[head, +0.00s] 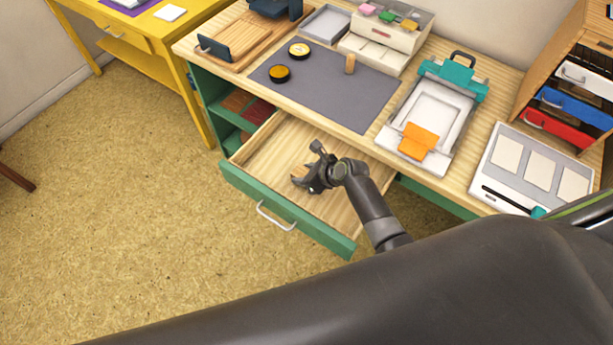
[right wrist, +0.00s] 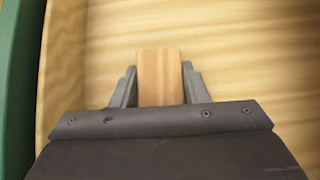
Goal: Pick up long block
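The long block (right wrist: 160,72) is a plain, light wooden piece. In the right wrist view it lies between the two fingers of my right gripper (right wrist: 160,88), with a finger close along each side. I cannot tell whether the fingers press on it. In the head view my right gripper (head: 305,165) is down inside the open drawer (head: 262,152), its fingers spread apart. The block does not stand out from the pale drawer floor there. My left gripper is not in view.
The drawer has a green front (head: 287,212) and wooden walls around the gripper. On the desk above are a grey mat (head: 325,88) with two round inkpads and a small wooden piece (head: 350,64), and a teal press (head: 452,75) holding an orange piece (head: 418,141).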

